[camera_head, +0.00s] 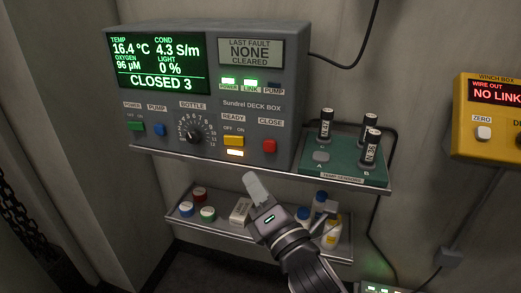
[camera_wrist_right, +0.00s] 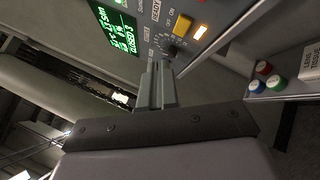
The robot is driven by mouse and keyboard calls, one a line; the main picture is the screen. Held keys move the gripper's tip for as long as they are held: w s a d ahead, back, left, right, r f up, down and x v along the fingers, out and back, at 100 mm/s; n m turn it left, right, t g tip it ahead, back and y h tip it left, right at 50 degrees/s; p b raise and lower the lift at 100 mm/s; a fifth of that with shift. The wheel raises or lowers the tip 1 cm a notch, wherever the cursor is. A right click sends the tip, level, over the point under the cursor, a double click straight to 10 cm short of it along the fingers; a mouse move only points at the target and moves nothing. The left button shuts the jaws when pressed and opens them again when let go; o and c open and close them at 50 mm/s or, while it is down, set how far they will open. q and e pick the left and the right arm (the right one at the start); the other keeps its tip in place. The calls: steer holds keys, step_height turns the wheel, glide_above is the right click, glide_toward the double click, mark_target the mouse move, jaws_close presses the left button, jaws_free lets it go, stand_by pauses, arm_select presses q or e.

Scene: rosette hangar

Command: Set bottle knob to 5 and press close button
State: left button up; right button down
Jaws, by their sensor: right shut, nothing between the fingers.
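The bottle knob (camera_head: 194,132) is a black dial with a ring of numbers on the front of the grey deck box (camera_head: 290,110). The green display (camera_head: 155,62) reads "CLOSED 3". The red close button (camera_head: 269,146) is at the lower right of the panel. My right gripper (camera_head: 256,186) is shut and empty, below the yellow ready switch (camera_head: 233,141) and apart from the panel in the head view. In the right wrist view the shut fingers (camera_wrist_right: 157,78) point toward the panel, with the knob (camera_wrist_right: 174,49) just beyond their tips. My left gripper is not in view.
A lower shelf (camera_head: 190,225) holds several coloured-cap containers and a small white box (camera_head: 240,211). A green tray (camera_head: 345,158) with black cylinders stands right of the deck box. A yellow winch box (camera_head: 490,140) is on the right wall.

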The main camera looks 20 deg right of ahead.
mark_target(270, 146)
steer(key=shift+w+d, duration=0.1)
steer(key=shift+w+d, duration=0.8)
steer(key=shift+w, duration=0.4)
steer(key=shift+w+d, duration=0.85)
steer(key=shift+w, duration=0.3)
steer(key=shift+w+d, duration=0.8)
steer(key=shift+w, duration=0.4)
steer(key=shift+w, duration=0.1)
steer(key=shift+w+d, duration=0.2)
steer(key=shift+w, duration=0.05)
steer(key=shift+w+d, duration=0.25)
steer(key=shift+w, duration=0.15)
steer(key=shift+s, duration=0.15)
stand_by(0.4)
steer(key=shift+s+a, duration=0.45)
steer(key=shift+s, duration=0.15)
